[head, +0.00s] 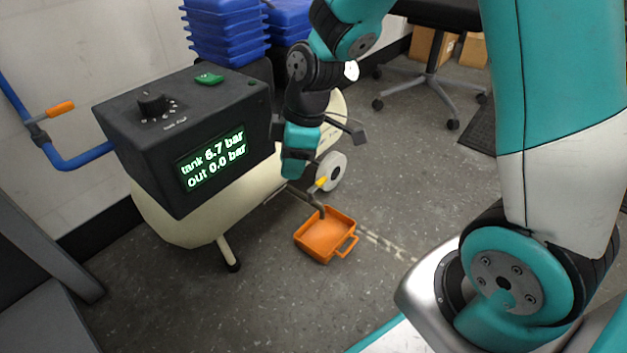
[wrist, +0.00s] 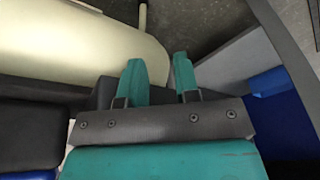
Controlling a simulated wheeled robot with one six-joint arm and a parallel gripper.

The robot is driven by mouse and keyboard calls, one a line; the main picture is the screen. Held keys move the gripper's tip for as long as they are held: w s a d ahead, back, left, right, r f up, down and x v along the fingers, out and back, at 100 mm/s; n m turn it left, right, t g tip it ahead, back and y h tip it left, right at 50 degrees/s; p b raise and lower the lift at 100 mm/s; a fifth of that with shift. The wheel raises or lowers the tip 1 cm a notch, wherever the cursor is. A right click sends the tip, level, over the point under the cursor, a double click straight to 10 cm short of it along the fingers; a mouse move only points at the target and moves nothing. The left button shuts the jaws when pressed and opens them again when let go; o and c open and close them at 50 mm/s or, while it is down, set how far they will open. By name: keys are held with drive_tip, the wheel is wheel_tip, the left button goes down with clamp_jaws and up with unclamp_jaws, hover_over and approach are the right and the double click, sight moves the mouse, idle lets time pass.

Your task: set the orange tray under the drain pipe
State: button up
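The orange tray (head: 325,240) sits flat on the floor beside the cream compressor tank, with its looped handle towards the right. The drain pipe (head: 317,201), with a yellow lever (head: 320,183), comes out low by the tank and bends down. Its lower end overlaps the tray's back edge in the head view and looks to be over the tray. My gripper (head: 297,172) is beside the tank, above and behind the tray, apart from it. In the wrist view its two teal fingers (wrist: 159,76) are spread with nothing between them. Neither tray nor pipe shows there.
The compressor tank (head: 180,222) stands left with a dark control box (head: 150,150) on top. Blue crates (head: 226,40) are stacked behind. A wheeled chair base (head: 432,80) is at the back. The floor right of the tray is clear.

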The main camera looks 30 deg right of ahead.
drive_tip(key=s+a+r+m, duration=0.3)
drive_tip(key=s+r, duration=0.3)
drive_tip(key=s, duration=0.3)
drive_tip(key=s+a+r+m+y, duration=0.1)
drive_tip(key=s+a+r+m, duration=0.2)
drive_tip(key=s+r, duration=0.3)
drive_tip(key=s, duration=0.3)
drive_tip(key=shift+a+r+g, duration=0.25)
drive_tip(key=shift+r+g, duration=0.05)
drive_tip(key=shift+r, duration=0.1)
